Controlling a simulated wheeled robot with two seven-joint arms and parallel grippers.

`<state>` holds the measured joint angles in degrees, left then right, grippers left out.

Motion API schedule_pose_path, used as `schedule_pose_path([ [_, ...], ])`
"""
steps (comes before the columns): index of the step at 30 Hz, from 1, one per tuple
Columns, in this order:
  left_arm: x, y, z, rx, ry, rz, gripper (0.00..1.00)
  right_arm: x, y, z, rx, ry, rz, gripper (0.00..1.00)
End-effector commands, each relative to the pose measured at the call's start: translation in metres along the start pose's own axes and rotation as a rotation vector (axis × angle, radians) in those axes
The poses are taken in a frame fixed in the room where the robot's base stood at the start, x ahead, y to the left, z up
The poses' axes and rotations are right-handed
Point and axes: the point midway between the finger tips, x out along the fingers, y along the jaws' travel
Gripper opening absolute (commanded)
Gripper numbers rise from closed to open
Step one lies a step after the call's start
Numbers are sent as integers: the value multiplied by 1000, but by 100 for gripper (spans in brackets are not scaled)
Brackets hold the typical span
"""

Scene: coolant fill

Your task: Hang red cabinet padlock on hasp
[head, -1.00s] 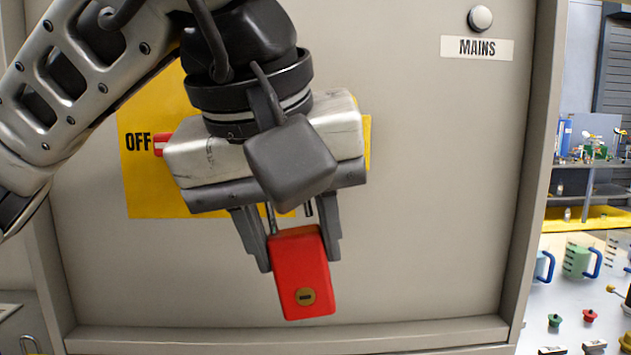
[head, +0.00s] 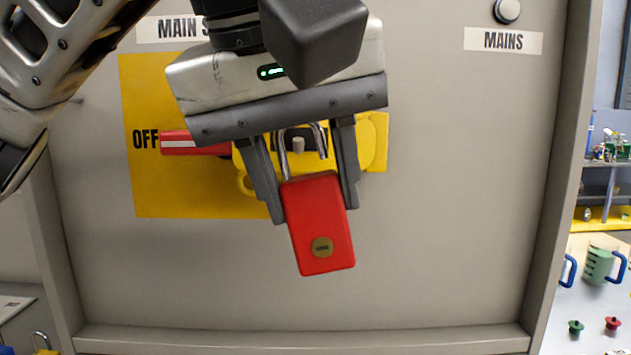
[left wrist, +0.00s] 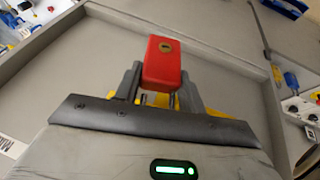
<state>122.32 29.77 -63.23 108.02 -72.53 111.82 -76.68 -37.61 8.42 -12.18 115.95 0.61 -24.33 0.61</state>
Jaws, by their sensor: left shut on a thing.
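The red padlock (head: 320,222) hangs tilted between the fingers of my left gripper (head: 316,208), which is shut on its body. Its shackle points up toward the palm and looks open, with one leg ending free of the body. The padlock also shows in the left wrist view (left wrist: 161,64) between the fingertips (left wrist: 158,82). Behind the gripper is the yellow switch plate (head: 160,185) with a red handle (head: 190,143) beside OFF. A yellow hasp part (head: 374,142) shows at the right, partly hidden by the gripper. I cannot tell whether padlock and hasp touch. My right gripper is not in view.
The grey cabinet panel (head: 450,230) has a raised frame and a ledge below. A round knob (head: 507,11) sits above the MAINS label (head: 503,40).

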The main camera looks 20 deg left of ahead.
Motion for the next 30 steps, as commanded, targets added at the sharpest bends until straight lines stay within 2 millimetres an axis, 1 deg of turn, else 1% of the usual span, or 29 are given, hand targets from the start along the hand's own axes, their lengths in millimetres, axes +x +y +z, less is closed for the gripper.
schedule_pose_path([
  [22,21,-2,-41,-2,1,0,15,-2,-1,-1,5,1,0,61],
  [30,32,-3,-47,-1,0,0,15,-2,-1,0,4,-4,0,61],
])
